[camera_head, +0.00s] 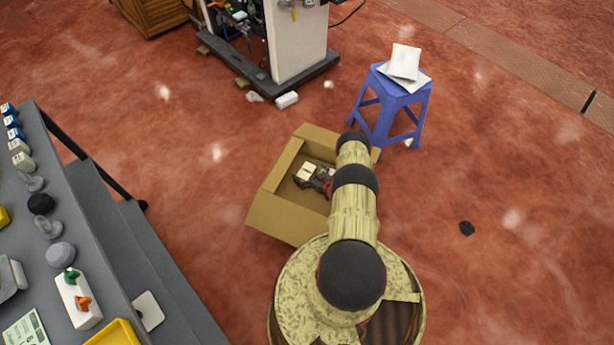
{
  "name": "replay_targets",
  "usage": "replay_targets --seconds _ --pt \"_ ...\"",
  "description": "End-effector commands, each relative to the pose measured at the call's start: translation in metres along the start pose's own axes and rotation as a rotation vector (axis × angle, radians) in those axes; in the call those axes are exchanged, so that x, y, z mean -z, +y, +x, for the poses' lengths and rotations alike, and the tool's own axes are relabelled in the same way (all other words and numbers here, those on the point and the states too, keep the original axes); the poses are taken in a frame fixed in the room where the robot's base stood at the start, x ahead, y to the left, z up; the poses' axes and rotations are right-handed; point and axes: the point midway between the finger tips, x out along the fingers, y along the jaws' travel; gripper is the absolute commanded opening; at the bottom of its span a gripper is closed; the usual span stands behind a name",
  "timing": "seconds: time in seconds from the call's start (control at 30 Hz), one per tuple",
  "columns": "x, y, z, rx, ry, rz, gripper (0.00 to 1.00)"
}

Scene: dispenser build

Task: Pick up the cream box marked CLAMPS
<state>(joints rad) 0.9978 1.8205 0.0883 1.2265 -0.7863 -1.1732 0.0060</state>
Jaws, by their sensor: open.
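A small cream box (307,171) lies inside an open cardboard carton (276,217) on the floor; its marking is too small to read, so I cannot tell whether it says CLAMPS. My gripper (303,177), dark with some red, reaches into the carton from my arm. It is open, with its fingers close to the cream box. I cannot tell whether they touch it. My arm hides the right part of the carton.
A blue stool (381,125) with white packets (404,62) stands behind right of the carton. The grey bench (75,215) runs along the left. The right floor is mostly clear.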

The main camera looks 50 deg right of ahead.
Motion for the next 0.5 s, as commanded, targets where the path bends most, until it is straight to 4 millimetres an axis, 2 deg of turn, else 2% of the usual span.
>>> replay_targets --seconds 0.07,0.5 --pt "0.0010 0.0005 -0.0003 -0.001 0.001 0.000 1.00" --pt "0.0008 0.0006 -0.0005 -0.001 0.000 -0.001 0.75"
